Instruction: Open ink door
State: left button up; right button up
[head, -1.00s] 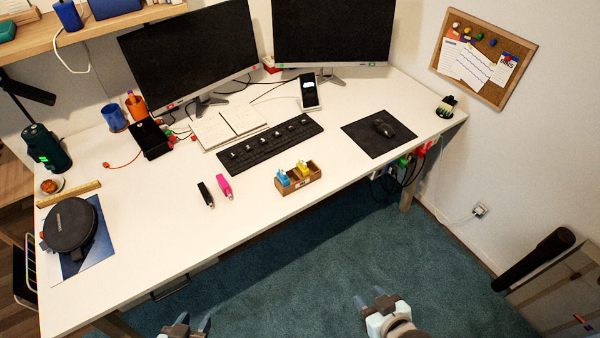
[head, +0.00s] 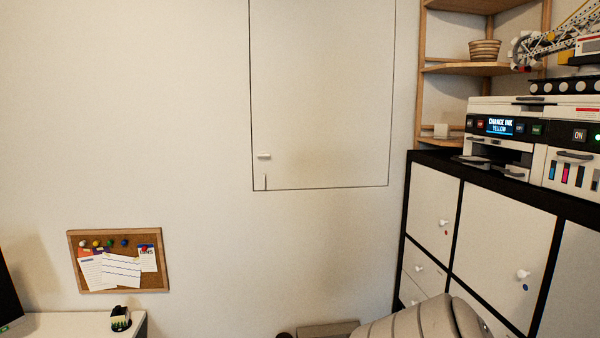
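The printer (head: 505,117) stands on top of a black-framed cabinet at the right of the head view. Its lit screen (head: 496,126) reads "CHANGE INK YELLOW". At its right front is a white ink door (head: 571,173) with a dark handle (head: 575,155) and a row of coloured ink level strips. The door looks shut, and its right side is close to the picture's edge. Part of my arm shows at the bottom, low in front of the cabinet. Neither gripper is in view.
The cabinet (head: 484,230) has white doors with knobs. A wooden corner shelf (head: 470,69) holds a striped bowl (head: 484,50). A toy crane model (head: 556,45) sits above the printer. A corkboard (head: 118,261) hangs on the left wall above the desk's corner (head: 60,324).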

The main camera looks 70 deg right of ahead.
aim_at(572, 171)
jog(key=z, duration=0.9)
jog(key=l+z, duration=0.1)
jog(key=z, duration=1.75)
jog(key=i+z, duration=0.1)
jog(key=z, duration=0.8)
